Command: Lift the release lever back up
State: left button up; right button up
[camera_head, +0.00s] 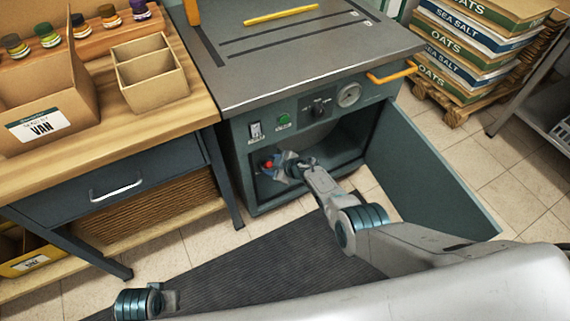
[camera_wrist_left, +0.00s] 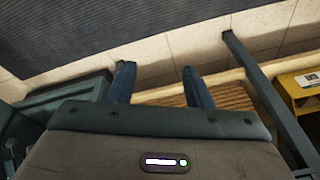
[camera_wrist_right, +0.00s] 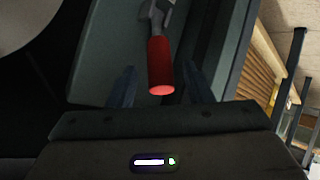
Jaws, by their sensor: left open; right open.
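The release lever (camera_wrist_right: 160,65) has a red grip on a grey metal stem, inside the open compartment of the grey-green machine. In the head view its red grip (camera_head: 267,165) shows at the left of the compartment, partly hidden by my gripper. In the right wrist view the grip points toward my palm. My right gripper (camera_head: 281,167) is reaching into the compartment, open, with one finger on each side of the grip and visible gaps. My left gripper (camera_wrist_left: 156,72) is open and empty, low over the floor near the workbench.
The machine's door (camera_head: 425,170) stands open to the right of my right arm. The panel above the opening has a gauge (camera_head: 348,95) and switches. A wooden workbench (camera_head: 100,145) with boxes stands at left. A dark mat (camera_head: 250,265) covers the floor in front.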

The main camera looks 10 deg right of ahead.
pick_arm(q)
jog(key=s+a+f+p, duration=0.1)
jog(key=s+f+p, duration=0.2)
jog(key=f, duration=0.6)
jog(key=s+a+f+g+p, duration=0.1)
jog(key=s+f+p, duration=0.2)
jog(key=f, duration=0.6)
jog(key=shift+s+f, duration=0.15)
jog(key=shift+s, duration=0.7)
pick_arm(e)
jog(key=v, duration=0.7)
jog(key=shift+s+d, duration=0.2)
jog(key=shift+s, duration=0.05)
jog(key=shift+r, duration=0.1)
jog(key=shift+c, duration=0.5)
